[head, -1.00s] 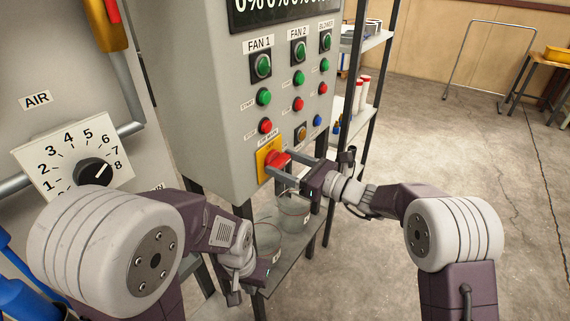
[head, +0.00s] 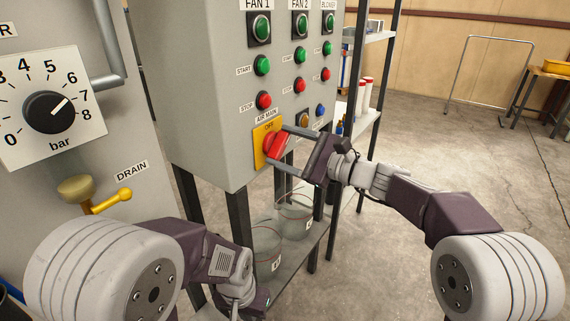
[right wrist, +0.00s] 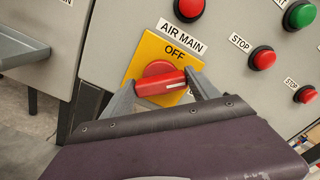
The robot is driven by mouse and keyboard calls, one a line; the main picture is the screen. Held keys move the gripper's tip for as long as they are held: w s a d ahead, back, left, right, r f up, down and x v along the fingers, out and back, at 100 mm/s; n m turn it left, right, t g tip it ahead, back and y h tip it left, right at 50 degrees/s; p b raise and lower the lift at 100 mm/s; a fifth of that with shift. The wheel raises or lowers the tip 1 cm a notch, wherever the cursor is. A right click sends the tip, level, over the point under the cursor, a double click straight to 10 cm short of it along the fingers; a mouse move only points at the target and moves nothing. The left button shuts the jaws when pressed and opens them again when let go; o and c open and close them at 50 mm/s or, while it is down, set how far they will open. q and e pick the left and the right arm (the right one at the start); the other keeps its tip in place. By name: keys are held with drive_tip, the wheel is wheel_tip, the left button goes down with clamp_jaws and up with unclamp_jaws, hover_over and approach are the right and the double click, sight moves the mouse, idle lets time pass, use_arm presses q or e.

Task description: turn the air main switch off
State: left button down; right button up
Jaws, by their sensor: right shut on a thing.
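The air main switch is a red rotary handle (head: 278,147) on a yellow plate (head: 262,135) low on the grey control box, under an AIR MAIN label. In the right wrist view the red handle (right wrist: 160,84) lies slanted across the plate, with OFF readable above it and the lower right label mostly hidden. My right gripper (head: 279,150) is shut on the handle, one finger on each side, also seen in the right wrist view (right wrist: 162,86). My left gripper (head: 262,299) is low under the box, its fingers not clearly visible.
Stop buttons (head: 264,100) and other push buttons sit above and right of the switch. A pressure dial (head: 50,112) and yellow drain valve (head: 112,200) are at left. Clear buckets (head: 294,217) stand on a shelf below the box. The floor at right is open.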

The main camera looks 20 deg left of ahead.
drive_tip(key=n+b, duration=0.2)
drive_tip(key=b, duration=0.1)
drive_tip(key=f+n+b, duration=0.1)
drive_tip(key=n+b, duration=0.2)
drive_tip(key=shift+n+b, duration=0.3)
drive_tip(key=shift+b, duration=0.1)
drive_tip(key=shift+s+r+n+b, duration=0.1)
drive_tip(key=shift+r+n+b, duration=0.1)
drive_tip(key=shift+n+b, duration=1.7)
drive_tip(key=o, duration=1.4)
drive_tip(key=shift+c, duration=0.2)
drive_tip(key=v, duration=0.9)
